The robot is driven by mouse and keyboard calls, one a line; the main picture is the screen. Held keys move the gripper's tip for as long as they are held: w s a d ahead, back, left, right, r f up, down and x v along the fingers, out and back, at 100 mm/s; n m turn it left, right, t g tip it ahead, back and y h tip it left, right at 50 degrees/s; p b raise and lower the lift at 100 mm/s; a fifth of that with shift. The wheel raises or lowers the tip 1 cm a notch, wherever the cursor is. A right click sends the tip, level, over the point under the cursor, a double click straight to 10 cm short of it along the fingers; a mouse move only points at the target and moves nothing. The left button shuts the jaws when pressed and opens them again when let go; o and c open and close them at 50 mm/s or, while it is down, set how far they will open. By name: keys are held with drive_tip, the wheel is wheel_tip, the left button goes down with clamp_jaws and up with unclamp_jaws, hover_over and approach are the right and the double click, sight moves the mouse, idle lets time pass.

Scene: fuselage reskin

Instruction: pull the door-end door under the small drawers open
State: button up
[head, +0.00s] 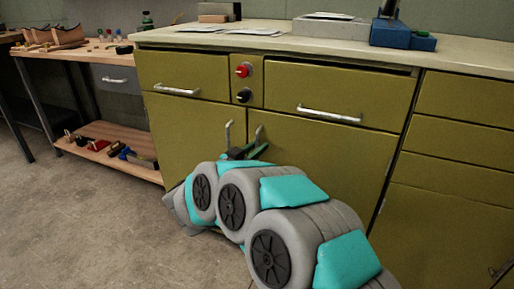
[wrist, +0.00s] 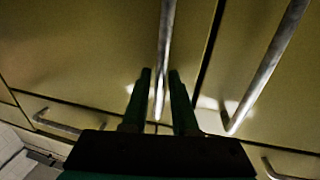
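The olive cabinet has two doors below its upper drawers: a left door (head: 190,130) and a right door (head: 335,165). Both look closed. The left door's upright metal handle (head: 229,132) is free. My gripper (head: 252,150) is at the right door's upright handle (head: 258,133). In the wrist view, the green fingers of my gripper (wrist: 161,88) stand apart on either side of this handle (wrist: 165,45), with narrow gaps showing. Contact cannot be made out. The other door's handle (wrist: 265,70) is right of the fingers there. My arm hides the lower part of the doors.
Above the doors are a left drawer (head: 185,72) and a right drawer (head: 350,92) with bar handles, and a red knob (head: 242,70) and a black knob (head: 243,95) between them. A wooden workbench (head: 85,50) stands left. Bare floor (head: 75,220) lies front left.

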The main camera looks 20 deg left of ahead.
clamp_jaws()
idle(1.3)
